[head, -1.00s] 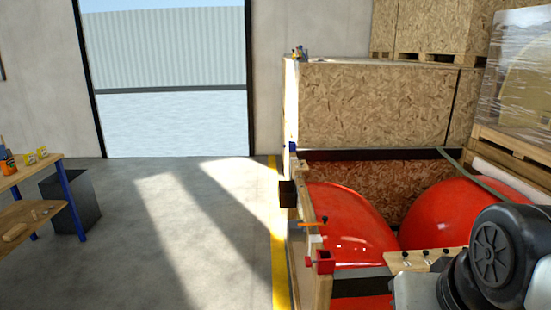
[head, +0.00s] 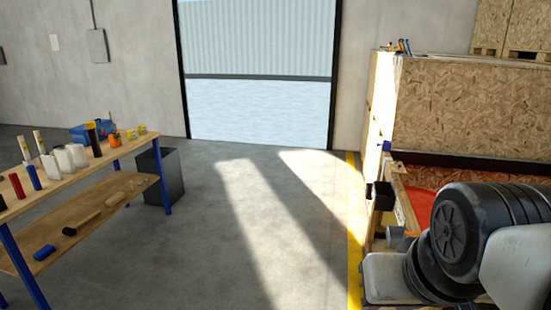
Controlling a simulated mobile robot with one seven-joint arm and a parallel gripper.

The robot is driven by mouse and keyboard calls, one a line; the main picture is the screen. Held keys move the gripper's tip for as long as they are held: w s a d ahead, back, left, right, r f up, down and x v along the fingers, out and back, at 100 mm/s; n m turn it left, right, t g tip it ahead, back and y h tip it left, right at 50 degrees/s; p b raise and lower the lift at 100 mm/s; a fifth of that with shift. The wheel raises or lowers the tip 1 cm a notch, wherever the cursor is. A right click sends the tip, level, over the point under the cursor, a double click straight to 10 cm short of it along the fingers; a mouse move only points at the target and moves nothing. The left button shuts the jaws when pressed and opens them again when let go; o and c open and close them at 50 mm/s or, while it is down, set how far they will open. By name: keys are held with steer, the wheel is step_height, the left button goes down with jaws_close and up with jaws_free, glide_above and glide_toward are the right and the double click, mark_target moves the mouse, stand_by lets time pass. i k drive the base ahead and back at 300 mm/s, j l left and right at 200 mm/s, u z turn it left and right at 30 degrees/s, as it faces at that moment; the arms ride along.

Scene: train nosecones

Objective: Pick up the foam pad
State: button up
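I cannot make out a foam pad for certain in the head view. A wooden workbench (head: 134,150) on the left holds several small items. Its lower shelf carries a blue item (head: 44,252) and a dark-ended, long item (head: 82,224), both too small to identify surely. My arm shows at the lower right, but my gripper and its fingers are not in view.
A dark open bin (head: 161,178) stands beside the bench. White containers (head: 62,160) and a blue case (head: 92,132) are on the bench top. A wooden crate (head: 460,110) with a red object (head: 425,174) stands at the right. The middle floor is clear.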

mark_target(51, 164)
steer(key=i+j+u, duration=0.15)
steer(key=j+u, duration=0.2)
steer(key=i+j+u, duration=0.25)
steer(key=u, duration=0.15)
steer(key=i+j+u, duration=0.2)
steer(key=u, duration=0.15)
steer(key=i+j+u, duration=0.4)
steer(key=i, duration=0.25)
steer(key=i+u, duration=0.4)
steer(key=i, duration=0.3)
steer(key=i+z, duration=0.15)
steer(key=i, duration=0.35)
steer(key=i+j+z, duration=0.1)
steer(key=i, duration=0.4)
steer(key=i+j+z, duration=0.15)
steer(key=i, duration=0.4)
steer(key=i+l, duration=0.45)
steer(key=i, duration=0.15)
steer(key=l+u, duration=0.2)
steer(key=l, duration=0.25)
steer(key=i+l, duration=0.1)
steer(key=l, duration=0.3)
